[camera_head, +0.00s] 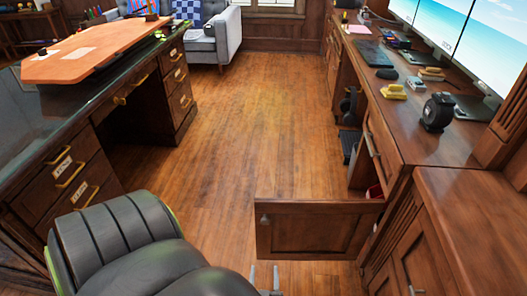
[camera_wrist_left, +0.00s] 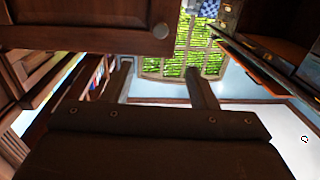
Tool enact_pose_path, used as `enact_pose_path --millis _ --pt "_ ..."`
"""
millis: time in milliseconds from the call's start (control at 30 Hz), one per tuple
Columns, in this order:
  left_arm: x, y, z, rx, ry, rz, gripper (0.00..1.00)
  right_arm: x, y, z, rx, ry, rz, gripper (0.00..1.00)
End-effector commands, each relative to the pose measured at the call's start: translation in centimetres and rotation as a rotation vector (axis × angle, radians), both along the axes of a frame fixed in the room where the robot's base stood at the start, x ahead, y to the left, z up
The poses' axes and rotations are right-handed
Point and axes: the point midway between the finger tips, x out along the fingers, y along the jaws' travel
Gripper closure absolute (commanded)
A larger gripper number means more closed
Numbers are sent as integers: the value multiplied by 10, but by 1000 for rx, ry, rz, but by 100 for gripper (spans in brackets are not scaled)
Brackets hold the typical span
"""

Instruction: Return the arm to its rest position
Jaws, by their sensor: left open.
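My left gripper (camera_head: 265,279) shows only as two grey fingertips at the bottom edge of the head view, just below the open cabinet door (camera_head: 315,232). In the left wrist view my left gripper (camera_wrist_left: 162,85) has its two dark fingers well apart, with nothing between them. The door's dark wooden panel (camera_wrist_left: 80,22) with a round knob (camera_wrist_left: 160,31) fills the upper left of that view. The fingers look apart from the knob. The rest of my left arm is out of the head view. My right gripper is in neither view.
A black chair (camera_head: 125,240) stands at lower left, by the dark desk (camera_head: 105,93). A wooden counter (camera_head: 425,135) with monitors and small items runs along the right. The wooden floor (camera_head: 245,110) between them is clear.

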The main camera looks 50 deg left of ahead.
Motion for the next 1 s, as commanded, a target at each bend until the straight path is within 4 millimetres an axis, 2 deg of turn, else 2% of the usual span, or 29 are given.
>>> enact_pose_path --millis 300,767,867,1000 --pt "0 0 0 0 0 -1 47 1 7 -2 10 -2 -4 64" --pt "2 -1 -2 -10 7 -25 47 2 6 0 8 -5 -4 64" --pt "9 -6 -10 -44 36 -105 47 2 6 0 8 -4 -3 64" --pt "21 -21 -33 -136 128 -290 47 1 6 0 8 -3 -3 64"
